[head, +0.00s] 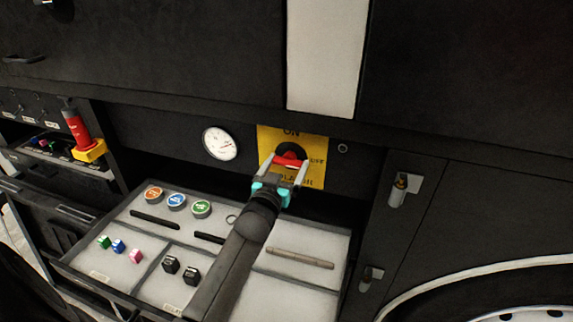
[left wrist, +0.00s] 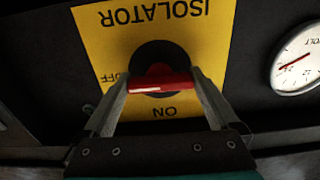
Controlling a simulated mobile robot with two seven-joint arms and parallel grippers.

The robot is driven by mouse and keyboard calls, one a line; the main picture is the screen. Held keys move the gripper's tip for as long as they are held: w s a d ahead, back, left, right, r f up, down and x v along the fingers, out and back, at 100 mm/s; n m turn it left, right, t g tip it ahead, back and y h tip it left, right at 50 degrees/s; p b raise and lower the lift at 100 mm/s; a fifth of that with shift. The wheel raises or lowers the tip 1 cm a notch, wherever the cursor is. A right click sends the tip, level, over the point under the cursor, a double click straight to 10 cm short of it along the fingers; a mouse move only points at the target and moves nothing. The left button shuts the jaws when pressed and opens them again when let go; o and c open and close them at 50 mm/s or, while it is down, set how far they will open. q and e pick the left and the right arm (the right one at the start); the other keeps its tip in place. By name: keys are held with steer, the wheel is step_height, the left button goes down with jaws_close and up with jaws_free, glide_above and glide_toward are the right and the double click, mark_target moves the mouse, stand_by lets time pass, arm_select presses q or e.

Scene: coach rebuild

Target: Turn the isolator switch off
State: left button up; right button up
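The isolator switch is a red handle (head: 289,160) on a round black base in a yellow plate (head: 313,178) on the dark back panel. The plate reads ON at the top and OFF at the right. The left wrist view shows the handle (left wrist: 160,85) upside down, lying level across the base, with ON below and OFF to the left. My left gripper (head: 284,167) is at the plate, its fingers spread wide on either side of the handle. The fingertips are at the handle's ends; I cannot tell whether they touch it. My right gripper is not in view.
A round white gauge (head: 220,144) is left of the plate; it also shows in the left wrist view (left wrist: 297,60). Below my arm is an open drawer tray (head: 234,265) with round caps, small blocks and rods. A red cylinder (head: 76,128) stands at the left. Latches (head: 398,190) are at the right.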

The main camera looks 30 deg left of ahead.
arm_select(q)
steer(key=shift+o, duration=0.3)
steer(key=b+v, duration=0.1)
steer(key=v, duration=1.4)
steer(key=shift+s, duration=0.2)
